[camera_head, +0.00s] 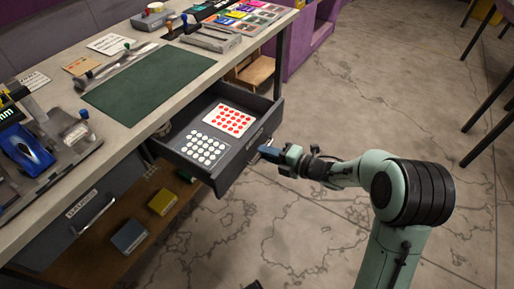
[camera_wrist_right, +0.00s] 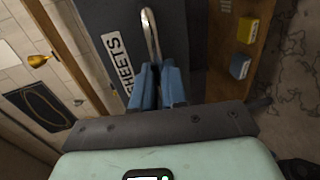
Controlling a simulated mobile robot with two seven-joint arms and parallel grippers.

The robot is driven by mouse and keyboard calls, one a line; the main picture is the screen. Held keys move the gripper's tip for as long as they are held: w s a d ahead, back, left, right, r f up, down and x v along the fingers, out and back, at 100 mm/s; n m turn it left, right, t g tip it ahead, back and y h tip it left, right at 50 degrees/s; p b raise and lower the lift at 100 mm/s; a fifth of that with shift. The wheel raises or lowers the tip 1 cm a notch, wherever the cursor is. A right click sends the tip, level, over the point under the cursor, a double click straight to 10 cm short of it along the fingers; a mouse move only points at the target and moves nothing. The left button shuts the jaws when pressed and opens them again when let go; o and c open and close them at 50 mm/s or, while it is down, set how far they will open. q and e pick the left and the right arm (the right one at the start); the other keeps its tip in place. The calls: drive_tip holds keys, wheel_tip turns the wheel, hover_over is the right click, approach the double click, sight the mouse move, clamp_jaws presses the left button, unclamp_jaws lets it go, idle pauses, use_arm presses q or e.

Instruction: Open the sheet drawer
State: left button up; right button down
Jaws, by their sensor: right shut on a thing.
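The sheet drawer (camera_head: 233,164) is a dark grey drawer standing pulled out from under the workbench in the head view. A sheet of red dots (camera_head: 228,120) and a sheet of white dots (camera_head: 205,146) lie inside it. My right gripper (camera_head: 268,152) is at the drawer's front. In the right wrist view its blue fingers (camera_wrist_right: 159,84) are shut on the metal handle (camera_wrist_right: 150,35), beside the label "SHEETS" (camera_wrist_right: 116,62). The part of the handle between the fingers is hidden. My left gripper is not in view.
A second drawer (camera_head: 88,212) with a bar handle is shut at the left. Yellow (camera_head: 163,201) and grey (camera_head: 129,236) boxes sit on the lower shelf. The floor at right is mostly clear.

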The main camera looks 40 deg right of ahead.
drive_tip(key=shift+f+v, duration=0.15)
drive_tip(key=shift+v, duration=0.65)
drive_tip(key=shift+f+v, duration=0.2)
drive_tip(key=shift+v, duration=0.6)
drive_tip(key=shift+d, duration=0.1)
drive_tip(key=c, duration=1.2)
unclamp_jaws()
drive_tip(key=shift+o, duration=0.2)
drive_tip(key=shift+s, duration=0.15)
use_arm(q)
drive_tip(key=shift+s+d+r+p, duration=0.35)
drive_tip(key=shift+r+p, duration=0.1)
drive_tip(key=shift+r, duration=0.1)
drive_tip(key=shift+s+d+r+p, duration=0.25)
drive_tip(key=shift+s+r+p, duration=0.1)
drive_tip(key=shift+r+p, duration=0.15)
use_arm(e)
drive_tip(key=v, duration=1.3)
drive_tip(key=shift+d, duration=0.15)
